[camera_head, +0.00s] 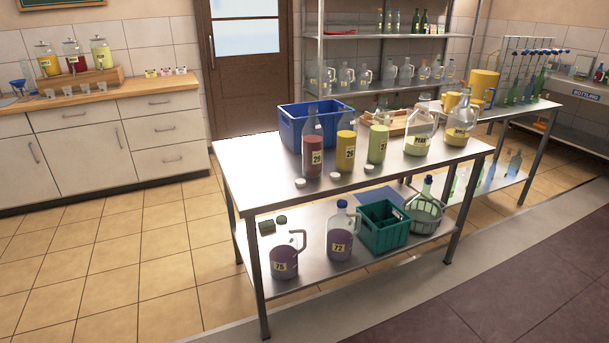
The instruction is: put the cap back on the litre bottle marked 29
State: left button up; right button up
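Three open litre bottles stand in a row on the steel table. The left one holds red liquid (313,170), and its small label seems to read 29. The middle one holds yellow liquid (345,138), and its label looks like 26. The right one holds green liquid (377,154); its number is hard to read. Three white caps lie on the table in front of the bottles: the left cap (300,183), the middle cap (334,177) and the right cap (369,168). Neither of my grippers shows in this view.
A blue crate (291,128) stands behind the bottles, and two large jugs (418,146) (457,136) stand to the right. The lower shelf holds two purple jugs (284,266) (339,246) and a green crate (382,239). The table's front left is clear.

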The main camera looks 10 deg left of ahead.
aim_at(313, 132)
jog(key=i+j+z, duration=0.2)
jog(key=i+j, duration=0.2)
jog(key=j, duration=0.2)
jog(key=i+j+z, duration=0.1)
jog(key=j, duration=0.2)
jog(key=i+j+z, duration=0.1)
jog(key=i+j, duration=0.15)
jog(key=i+j+z, duration=0.1)
jog(key=j, duration=0.35)
jog(key=i+j, duration=0.2)
jog(key=j, duration=0.15)
jog(key=i+j+z, duration=0.15)
jog(key=j, duration=0.2)
jog(key=i+j+z, duration=0.1)
jog(key=j, duration=0.3)
